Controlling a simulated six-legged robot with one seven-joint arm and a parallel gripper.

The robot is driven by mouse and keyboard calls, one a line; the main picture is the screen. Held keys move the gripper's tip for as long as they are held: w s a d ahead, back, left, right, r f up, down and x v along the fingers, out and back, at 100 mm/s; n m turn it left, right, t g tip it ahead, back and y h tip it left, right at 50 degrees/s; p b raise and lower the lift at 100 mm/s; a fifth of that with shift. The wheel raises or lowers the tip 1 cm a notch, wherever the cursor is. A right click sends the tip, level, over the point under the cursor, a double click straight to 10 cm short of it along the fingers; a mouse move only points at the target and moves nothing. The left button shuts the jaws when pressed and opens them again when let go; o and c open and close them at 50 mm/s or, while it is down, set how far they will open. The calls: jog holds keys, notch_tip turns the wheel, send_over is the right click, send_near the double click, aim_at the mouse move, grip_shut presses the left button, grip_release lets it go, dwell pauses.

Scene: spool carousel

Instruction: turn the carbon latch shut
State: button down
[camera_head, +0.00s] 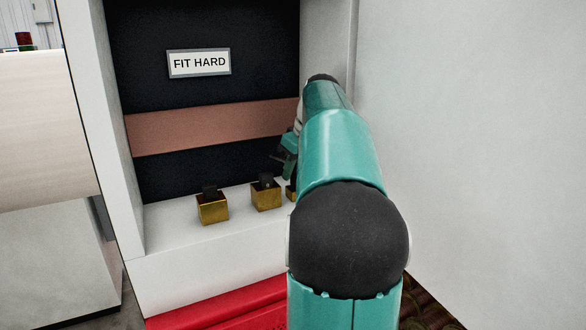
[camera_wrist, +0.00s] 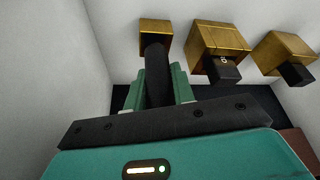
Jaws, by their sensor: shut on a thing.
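The carbon latch (camera_wrist: 157,72) shows in the wrist view as a dark bar standing out from a small brass block (camera_wrist: 155,27). My gripper (camera_wrist: 155,88) is shut on this dark bar, with one teal finger on each side of it. In the head view, my gripper (camera_head: 288,163) is at the right of the alcove, mostly hidden behind my arm. The brass block there (camera_head: 291,193) shows only as a sliver beside my arm, and its dark bar is hidden.
Two more brass blocks with dark stubs, a middle one (camera_head: 266,197) and a left one (camera_head: 212,210), stand on the white ledge. A sign reading FIT HARD (camera_head: 199,62) is on the dark back panel. White walls close both sides. A red step (camera_head: 225,308) lies below.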

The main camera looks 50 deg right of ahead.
jog(key=shift+n+y, duration=0.4)
jog(key=shift+n, duration=0.6)
jog(key=c, duration=1.2)
grip_release()
jog(key=shift+w, duration=0.1)
jog(key=shift+o, duration=0.2)
